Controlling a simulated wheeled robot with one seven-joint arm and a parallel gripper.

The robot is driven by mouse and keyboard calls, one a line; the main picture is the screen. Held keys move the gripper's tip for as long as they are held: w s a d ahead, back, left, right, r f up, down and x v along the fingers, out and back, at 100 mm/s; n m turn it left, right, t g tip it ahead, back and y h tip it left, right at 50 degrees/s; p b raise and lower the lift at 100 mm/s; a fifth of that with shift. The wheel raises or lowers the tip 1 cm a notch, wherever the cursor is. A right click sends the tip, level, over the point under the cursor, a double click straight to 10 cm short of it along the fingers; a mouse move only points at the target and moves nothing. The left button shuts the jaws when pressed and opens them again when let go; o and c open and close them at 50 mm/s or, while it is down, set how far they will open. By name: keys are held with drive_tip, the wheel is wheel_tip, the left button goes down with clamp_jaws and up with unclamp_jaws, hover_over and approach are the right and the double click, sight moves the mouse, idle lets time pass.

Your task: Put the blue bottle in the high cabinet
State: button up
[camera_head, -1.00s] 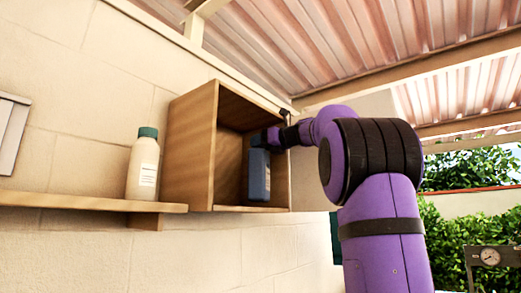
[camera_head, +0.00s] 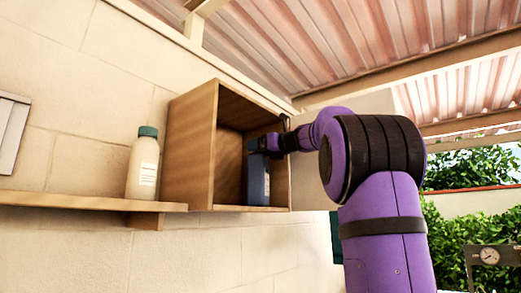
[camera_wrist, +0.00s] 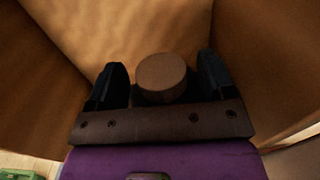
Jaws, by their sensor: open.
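The blue bottle (camera_head: 257,183) stands upright inside the open wooden cabinet (camera_head: 192,150) on the wall, near its right side, at the cabinet floor. In the wrist view, the bottle's round brown cap (camera_wrist: 162,78) sits between my two dark fingers. My gripper (camera_wrist: 162,85) is open, with a gap visible on each side of the cap. In the head view my gripper (camera_head: 266,144) reaches into the cabinet from the right, at the top of the bottle. The fingertips are hard to make out there.
A cream bottle with a green cap (camera_head: 143,166) stands on the wooden shelf (camera_head: 80,202) left of the cabinet. The cabinet's open door (camera_head: 305,182) is on the right, behind my arm. The cabinet's walls (camera_wrist: 265,50) surround my gripper closely.

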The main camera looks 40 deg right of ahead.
drive_tip(key=shift+r, duration=0.15)
drive_tip(key=s+d, duration=0.1)
drive_tip(key=s, duration=1.1)
drive_tip(key=shift+d, duration=0.3)
